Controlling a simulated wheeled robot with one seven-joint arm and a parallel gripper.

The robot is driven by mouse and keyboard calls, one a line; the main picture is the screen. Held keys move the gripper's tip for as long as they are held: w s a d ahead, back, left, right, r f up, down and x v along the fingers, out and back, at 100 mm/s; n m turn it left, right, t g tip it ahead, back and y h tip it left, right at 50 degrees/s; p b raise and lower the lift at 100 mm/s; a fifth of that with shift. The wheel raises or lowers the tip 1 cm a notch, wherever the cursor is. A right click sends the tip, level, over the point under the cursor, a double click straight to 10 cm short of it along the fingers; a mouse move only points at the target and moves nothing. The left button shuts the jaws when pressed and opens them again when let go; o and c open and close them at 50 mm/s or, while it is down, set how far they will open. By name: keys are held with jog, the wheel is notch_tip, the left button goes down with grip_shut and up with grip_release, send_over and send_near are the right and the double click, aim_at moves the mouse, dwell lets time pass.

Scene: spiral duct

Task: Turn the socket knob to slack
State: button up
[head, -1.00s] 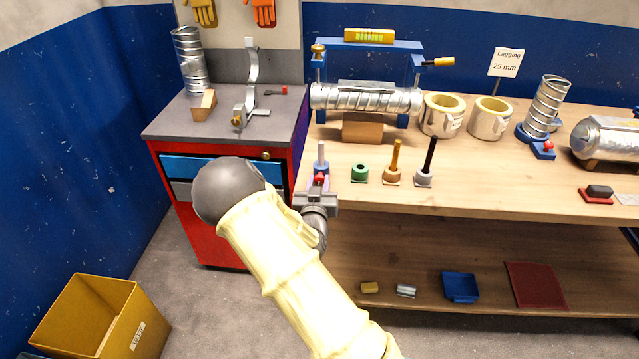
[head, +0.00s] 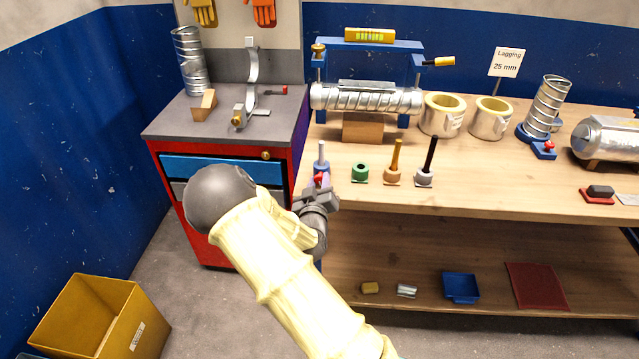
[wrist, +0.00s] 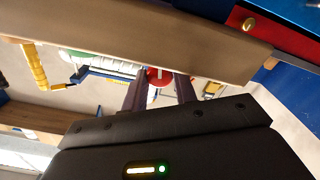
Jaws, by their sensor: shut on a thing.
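A blue socket (head: 321,166) with an upright grey rod (head: 321,151) stands at the left front edge of the wooden bench. Its small red knob (head: 319,179) faces the front. My gripper (head: 320,187) is at the bench edge and shut on this knob, tilted in the head view. In the wrist view the red knob (wrist: 158,76) shows between the two dark fingers of my gripper (wrist: 160,84). The fingers partly hide the knob, and its pointer or marking cannot be read.
Green (head: 360,173), orange-brown (head: 393,174) and grey (head: 424,177) sockets stand right of it, the latter two with rods. A red cabinet (head: 298,150) stands close on the left. The bench front edge (head: 450,208) runs beside my gripper; a yellow bin (head: 85,310) is on the floor.

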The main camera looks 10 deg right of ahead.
jog(key=o, duration=1)
jog(key=shift+s, duration=0.1)
jog(key=p+v, duration=0.5)
jog(key=v, duration=1.2)
jog(key=shift+s+a+p, duration=0.1)
jog(key=shift+s+p, duration=0.1)
jog(key=shift+p, duration=0.2)
